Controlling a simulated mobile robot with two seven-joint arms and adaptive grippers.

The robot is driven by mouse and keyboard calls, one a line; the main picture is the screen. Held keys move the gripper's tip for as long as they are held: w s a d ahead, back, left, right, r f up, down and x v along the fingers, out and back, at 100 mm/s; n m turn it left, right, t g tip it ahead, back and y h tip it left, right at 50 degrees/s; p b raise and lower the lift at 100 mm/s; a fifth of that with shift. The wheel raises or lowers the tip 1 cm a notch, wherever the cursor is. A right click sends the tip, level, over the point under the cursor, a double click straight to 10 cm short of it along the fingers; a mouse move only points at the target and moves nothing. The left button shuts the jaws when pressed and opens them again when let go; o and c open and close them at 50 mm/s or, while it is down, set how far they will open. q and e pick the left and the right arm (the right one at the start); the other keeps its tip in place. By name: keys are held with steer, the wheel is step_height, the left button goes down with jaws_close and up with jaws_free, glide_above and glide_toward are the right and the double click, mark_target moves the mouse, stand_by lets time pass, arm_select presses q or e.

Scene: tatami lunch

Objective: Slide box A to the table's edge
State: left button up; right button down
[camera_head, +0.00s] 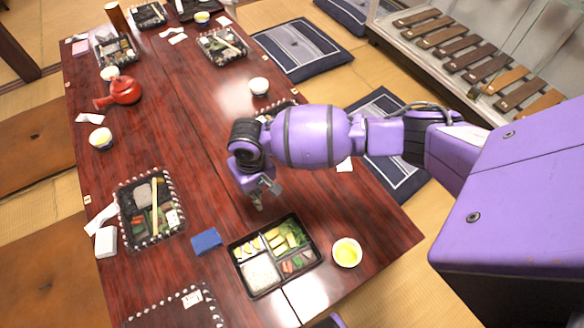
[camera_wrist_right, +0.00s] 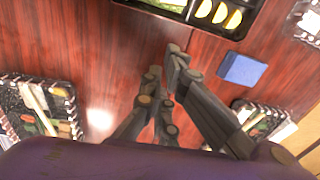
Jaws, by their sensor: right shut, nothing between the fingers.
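A black divided lunch box (camera_head: 243,272) with rice, greens and yellow slices lies near the table's front end. No letter shows on it, so I cannot tell from marking that it is box A. Its edge also shows at the top of the right wrist view (camera_wrist_right: 242,28). My right gripper (camera_head: 259,204) is shut and empty, just beyond the far side of the box and apart from it. In the right wrist view its fingertips (camera_wrist_right: 172,62) point toward the box over bare wood. My left gripper is not in view.
A blue block (camera_head: 207,241) lies left of the box, and a bowl of yellow liquid (camera_head: 347,252) stands right of it. Another lunch tray (camera_head: 123,213) sits farther left. A red teapot (camera_head: 122,91) stands farther back. The red-brown table (camera_head: 385,243) is bare at its right corner.

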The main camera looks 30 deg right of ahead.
steer(key=shift+h, duration=0.3)
steer(key=w+f+b, duration=0.1)
steer(key=f, duration=0.2)
steer(key=w+d+f+b, duration=0.1)
steer(key=f+b, duration=0.1)
steer(key=f, duration=0.1)
steer(key=w+f+b, duration=0.1)
steer(key=f+b, duration=0.1)
steer(key=f, duration=0.1)
steer(key=shift+d+f, duration=0.15)
steer(key=s, duration=0.3)
steer(key=shift+s+r, duration=0.15)
steer(key=shift+r, duration=0.1)
steer(key=shift+s, duration=0.35)
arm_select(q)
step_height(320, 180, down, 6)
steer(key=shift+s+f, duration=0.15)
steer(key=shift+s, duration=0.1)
